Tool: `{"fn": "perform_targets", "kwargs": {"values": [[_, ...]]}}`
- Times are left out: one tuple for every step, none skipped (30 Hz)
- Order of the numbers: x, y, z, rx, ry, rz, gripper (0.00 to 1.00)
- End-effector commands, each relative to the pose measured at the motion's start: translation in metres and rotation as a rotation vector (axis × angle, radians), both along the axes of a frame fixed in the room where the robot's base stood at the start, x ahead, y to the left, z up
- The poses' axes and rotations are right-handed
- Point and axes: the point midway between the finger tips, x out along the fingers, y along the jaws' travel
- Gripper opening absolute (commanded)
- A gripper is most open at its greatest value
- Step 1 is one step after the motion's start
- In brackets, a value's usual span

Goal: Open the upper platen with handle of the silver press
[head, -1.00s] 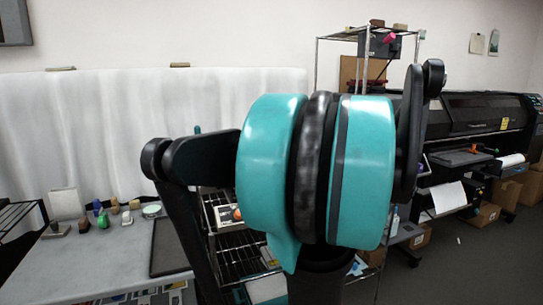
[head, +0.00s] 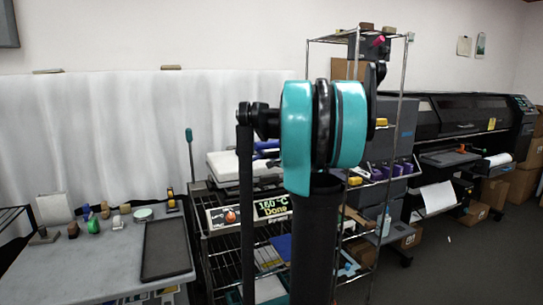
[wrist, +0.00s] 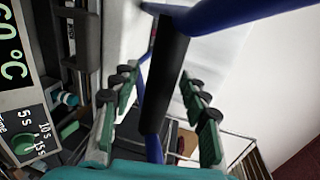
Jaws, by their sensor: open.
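The silver press (head: 226,166) stands on the wire rack behind my arm in the head view. Its pale upper body and blue lever parts show left of my teal joint, and its display panel (head: 272,207) reads 160 °C, Done. In the wrist view the panel (wrist: 14,50) is at the left edge. The handle's black grip (wrist: 163,75) with its blue bars crosses the middle of the wrist view. My gripper (wrist: 160,80) is open, with one green-padded finger on each side of the grip in the picture. I cannot tell whether either finger touches it. My arm hides the gripper in the head view.
The wire rack (head: 209,243) has loaded lower shelves. A grey table (head: 100,255) with a dark tray (head: 166,249) and small items stands at the left. A large black printer (head: 455,122) and cardboard boxes are at the right. Open floor lies at the lower right.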

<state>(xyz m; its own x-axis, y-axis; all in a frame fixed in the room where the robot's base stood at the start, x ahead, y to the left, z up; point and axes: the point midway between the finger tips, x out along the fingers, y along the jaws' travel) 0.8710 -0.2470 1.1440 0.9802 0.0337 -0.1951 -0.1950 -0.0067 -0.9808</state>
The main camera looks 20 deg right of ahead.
Motion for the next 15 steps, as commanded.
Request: {"fn": "perform_targets", "kwargs": {"values": [[0.008, 0.001, -0.002, 0.0, 0.0, 0.001, 0.45], [0.012, 0.001, -0.002, 0.0, 0.0, 0.001, 0.45], [0.016, 0.001, -0.003, 0.0, 0.0, 0.001, 0.45], [0.019, 0.001, -0.004, 0.0, 0.0, 0.001, 0.45], [0.022, 0.001, -0.004, 0.0, 0.0, 0.001, 0.45], [0.025, 0.001, -0.005, 0.0, 0.0, 0.001, 0.45], [0.026, 0.001, -0.006, 0.0, 0.0, 0.0, 0.45], [0.028, 0.001, -0.006, 0.0, 0.0, 0.0, 0.45], [0.03, 0.001, -0.006, -0.001, 0.0, 0.0, 0.45], [0.031, 0.001, -0.006, -0.001, 0.0, 0.0, 0.45], [0.031, 0.001, -0.007, 0.0, 0.0, 0.0, 0.45], [0.032, 0.001, -0.007, 0.0, 0.0, 0.0, 0.45], [0.032, 0.001, -0.007, 0.0, 0.0, 0.0, 0.45], [0.032, 0.001, -0.007, 0.0, 0.0, 0.0, 0.45], [0.032, 0.001, -0.007, 0.0, 0.0, 0.0, 0.45]]}}
